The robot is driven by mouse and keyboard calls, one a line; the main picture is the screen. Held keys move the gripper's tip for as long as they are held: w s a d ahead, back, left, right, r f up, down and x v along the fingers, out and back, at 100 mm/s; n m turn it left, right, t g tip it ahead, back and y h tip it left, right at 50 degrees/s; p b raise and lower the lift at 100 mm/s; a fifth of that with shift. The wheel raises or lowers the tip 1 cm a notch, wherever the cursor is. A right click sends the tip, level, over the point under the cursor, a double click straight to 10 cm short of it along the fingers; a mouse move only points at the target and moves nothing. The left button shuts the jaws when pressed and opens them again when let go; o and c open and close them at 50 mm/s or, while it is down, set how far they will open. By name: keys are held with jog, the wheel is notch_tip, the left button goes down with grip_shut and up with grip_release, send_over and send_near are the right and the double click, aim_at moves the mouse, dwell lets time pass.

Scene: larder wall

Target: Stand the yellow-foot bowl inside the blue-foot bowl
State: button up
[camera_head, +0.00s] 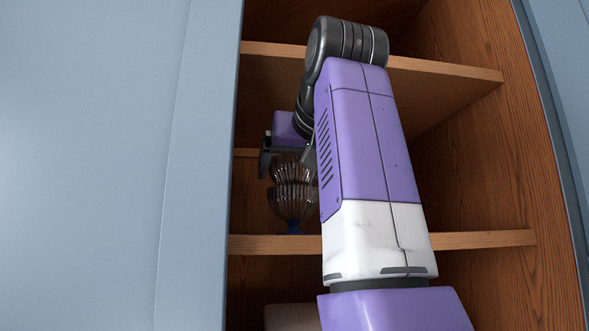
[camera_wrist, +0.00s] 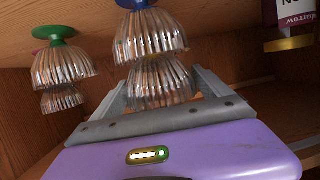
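The blue-foot bowl (camera_head: 291,203) is a ribbed clear bowl standing upright on the shelf. Its blue foot shows in the wrist view (camera_wrist: 136,4), where the scene appears upside down. A second ribbed clear bowl (camera_head: 289,170) rises out of its top, its lower part inside. In the head view my arm hides the right side.
In the wrist view, a green-foot bowl (camera_wrist: 66,62) stands to the left with another ribbed clear shape (camera_wrist: 62,99) at its mouth. A dark labelled container with a yellow end (camera_wrist: 289,43) is at the right. A shelf board (camera_head: 375,64) lies above, and wooden walls enclose the compartment.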

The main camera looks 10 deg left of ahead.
jog(key=shift+o, duration=0.7)
jog(key=shift+r, duration=0.2)
jog(key=b+v, duration=0.4)
jog(key=v, duration=0.8)
jog(key=shift+r, duration=0.45)
jog(key=shift+d, duration=0.1)
